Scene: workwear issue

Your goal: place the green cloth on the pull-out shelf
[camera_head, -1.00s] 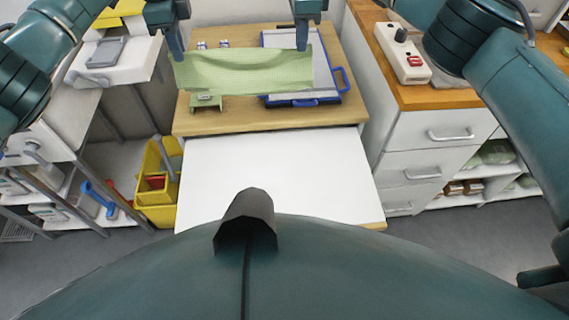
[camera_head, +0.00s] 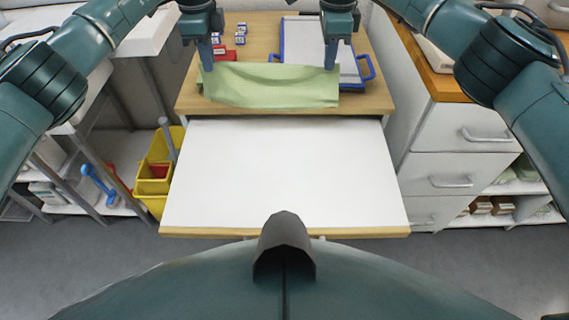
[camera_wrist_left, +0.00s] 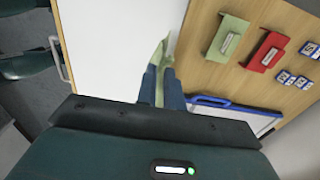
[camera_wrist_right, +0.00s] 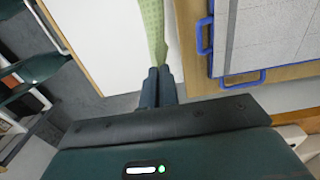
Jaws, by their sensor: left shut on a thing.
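The green cloth (camera_head: 270,86) hangs stretched between my two grippers, above the front of the wooden table. My left gripper (camera_head: 207,66) is shut on its left upper corner. My right gripper (camera_head: 330,64) appears shut on its right upper corner. The cloth shows edge-on in the left wrist view (camera_wrist_left: 160,55) and in the right wrist view (camera_wrist_right: 152,30). The white pull-out shelf (camera_head: 285,175) extends from under the tabletop toward me. Its surface is bare and lies in front of and below the cloth.
On the tabletop (camera_head: 262,30) are a blue-framed board (camera_head: 300,45), small blue-and-white blocks (camera_head: 240,35), and a red holder and a green holder (camera_wrist_left: 228,38). A yellow bucket (camera_head: 153,190) stands left of the shelf. White drawers (camera_head: 450,160) stand to the right.

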